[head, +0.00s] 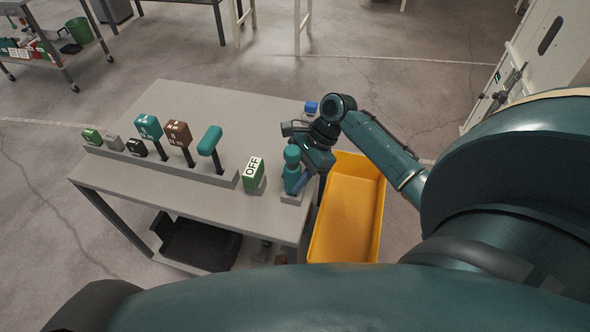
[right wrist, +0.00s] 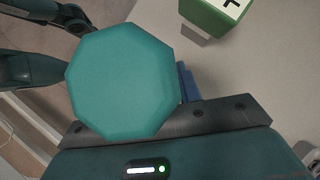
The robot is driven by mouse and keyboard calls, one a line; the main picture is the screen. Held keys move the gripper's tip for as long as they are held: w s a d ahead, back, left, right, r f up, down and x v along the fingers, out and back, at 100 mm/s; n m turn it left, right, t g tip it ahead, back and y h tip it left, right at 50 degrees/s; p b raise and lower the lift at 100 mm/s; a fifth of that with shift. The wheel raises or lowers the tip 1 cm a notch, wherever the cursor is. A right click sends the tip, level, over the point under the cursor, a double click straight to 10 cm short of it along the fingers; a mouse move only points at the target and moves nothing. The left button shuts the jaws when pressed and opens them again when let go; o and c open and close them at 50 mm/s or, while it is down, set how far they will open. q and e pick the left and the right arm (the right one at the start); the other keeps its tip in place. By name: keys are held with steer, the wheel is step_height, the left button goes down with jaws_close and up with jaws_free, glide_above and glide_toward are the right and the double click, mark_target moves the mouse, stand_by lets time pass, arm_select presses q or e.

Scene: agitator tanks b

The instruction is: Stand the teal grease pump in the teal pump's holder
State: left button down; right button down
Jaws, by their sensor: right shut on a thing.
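The teal grease pump (head: 291,172) is upright at the right front corner of the grey table, with its rounded head on top. My right gripper (head: 299,183) is shut on it from the right. A small pale grey block (head: 291,199), which looks like the pump's holder, is directly under the pump. I cannot tell whether the pump's foot is fully seated in it or just above. In the right wrist view the pump's eight-sided teal top (right wrist: 123,75) fills the left middle and hides most of the fingers. My left gripper is out of view.
A green block marked OFF (head: 254,174) stands close left of the pump. A grey rail (head: 160,168) carries several levers and buttons, including a teal T-shaped handle (head: 209,140). A yellow bin (head: 347,205) is right of the table. A blue item (head: 311,108) lies at the back right.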

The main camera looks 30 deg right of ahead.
steer(key=shift+f, duration=0.25)
steer(key=c, duration=0.9)
jaws_free()
steer(key=shift+f, duration=0.1)
steer(key=shift+d+r, duration=0.2)
steer(key=shift+r, duration=0.1)
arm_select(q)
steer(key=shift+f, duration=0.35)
arm_select(e)
steer(key=v, duration=1.2)
steer(key=shift+r, duration=0.25)
steer(key=shift+s, duration=0.1)
